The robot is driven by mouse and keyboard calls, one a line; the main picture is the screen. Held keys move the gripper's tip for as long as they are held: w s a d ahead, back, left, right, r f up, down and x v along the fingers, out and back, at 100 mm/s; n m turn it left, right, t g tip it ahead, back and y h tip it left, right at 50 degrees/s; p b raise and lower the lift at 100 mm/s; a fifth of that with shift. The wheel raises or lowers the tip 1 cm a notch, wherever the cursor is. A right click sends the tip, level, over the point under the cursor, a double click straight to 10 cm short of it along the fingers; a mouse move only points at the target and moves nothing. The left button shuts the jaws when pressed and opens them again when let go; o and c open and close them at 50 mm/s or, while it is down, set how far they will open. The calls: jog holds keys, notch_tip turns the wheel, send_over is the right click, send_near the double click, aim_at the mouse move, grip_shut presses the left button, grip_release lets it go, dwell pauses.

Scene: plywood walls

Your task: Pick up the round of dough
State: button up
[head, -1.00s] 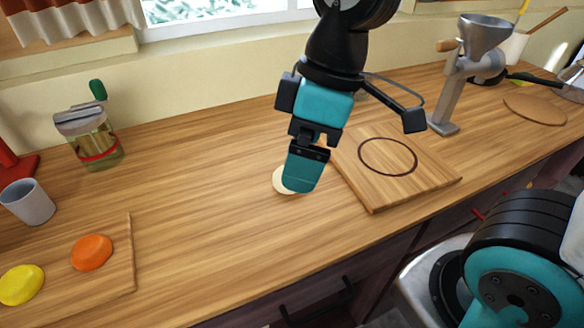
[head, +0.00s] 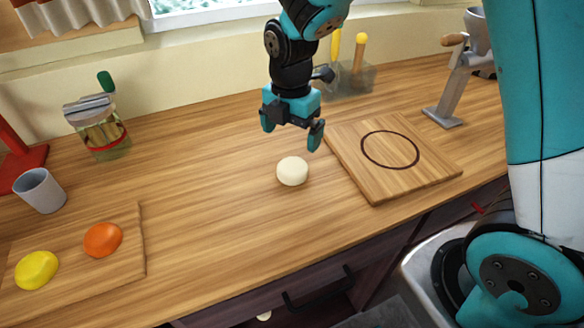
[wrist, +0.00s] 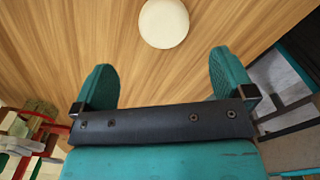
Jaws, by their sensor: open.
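The round of dough (head: 292,171) is a pale cream disc lying on the wooden counter, left of the square board. In the wrist view the dough (wrist: 164,23) lies beyond my fingertips, between their lines and near the top edge. My gripper (head: 292,133) is open and empty, above the counter and behind the dough in the head view. Its two teal fingers (wrist: 161,62) are spread wide and do not touch the dough.
A square wooden board (head: 430,178) with a dark ring lies right of the dough. Another board (head: 128,262) at the left holds an orange piece (head: 103,239) and a yellow piece (head: 37,270). A grey cup (head: 40,190), a jar (head: 104,135) and a metal grinder (head: 455,90) stand on the counter.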

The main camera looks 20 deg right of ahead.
aim_at(292, 173)
notch_tip(292, 173, down, 4)
jog(key=shift+r, duration=0.1)
jog(key=f, duration=0.2)
jog(key=f+p, duration=0.1)
jog(key=f, duration=0.2)
jog(key=shift+s+f, duration=0.35)
jog(key=shift+c, duration=0.5)
jog(key=c, duration=0.8)
jog(key=shift+r, duration=0.15)
jog(key=shift+c, duration=0.2)
